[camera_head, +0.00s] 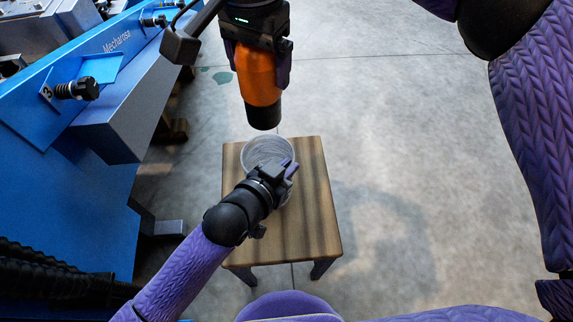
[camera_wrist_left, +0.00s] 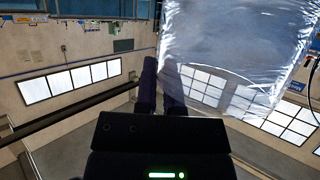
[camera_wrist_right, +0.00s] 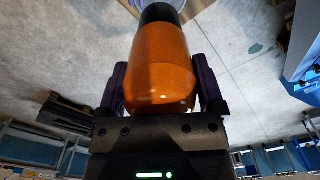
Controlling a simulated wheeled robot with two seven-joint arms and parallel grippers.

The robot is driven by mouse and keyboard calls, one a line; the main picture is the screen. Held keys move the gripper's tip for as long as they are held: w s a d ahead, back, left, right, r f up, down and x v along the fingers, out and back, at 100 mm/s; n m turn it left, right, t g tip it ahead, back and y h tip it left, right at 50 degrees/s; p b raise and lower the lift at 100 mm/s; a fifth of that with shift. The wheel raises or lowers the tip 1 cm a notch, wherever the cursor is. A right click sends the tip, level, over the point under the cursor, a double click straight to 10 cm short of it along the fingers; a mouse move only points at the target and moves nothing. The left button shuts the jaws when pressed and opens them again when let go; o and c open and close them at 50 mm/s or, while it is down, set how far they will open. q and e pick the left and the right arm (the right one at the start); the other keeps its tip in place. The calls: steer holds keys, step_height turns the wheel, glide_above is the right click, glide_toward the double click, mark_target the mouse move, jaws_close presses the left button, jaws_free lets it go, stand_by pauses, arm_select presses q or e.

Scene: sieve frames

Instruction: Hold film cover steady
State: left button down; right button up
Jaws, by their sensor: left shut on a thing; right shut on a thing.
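A clear film cover (camera_head: 264,149) lies over a round, see-through container on the wooden stool. Its shiny, wrinkled film (camera_wrist_left: 232,55) fills the upper right of the left wrist view. My left gripper (camera_head: 287,173) is shut at the near right rim of the container; the exact pinch point is partly hidden by the gripper. My right gripper (camera_head: 259,72) is shut around an orange tool (camera_head: 259,88) with a black tip. The tool points down just above and behind the container, apart from it. Its orange body (camera_wrist_right: 163,70) sits between both fingers in the right wrist view.
The wooden stool (camera_head: 312,215) stands on a grey concrete floor. A blue machine (camera_head: 60,180) with black knobs fills the left side. The floor to the right of the stool is clear.

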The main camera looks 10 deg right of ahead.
mark_target(265, 128)
arm_select(q)
steer(key=shift+f, duration=0.15)
arm_select(e)
steer(key=shift+f, duration=6.55)
steer(key=o, duration=1.3)
arm_select(q)
steer(key=shift+s, duration=0.1)
arm_select(e)
steer(key=shift+o, duration=0.2)
step_height(265, 128, up, 12)
steer(key=shift+r, duration=0.1)
arm_select(q)
steer(key=c, duration=0.7)
jaws_free()
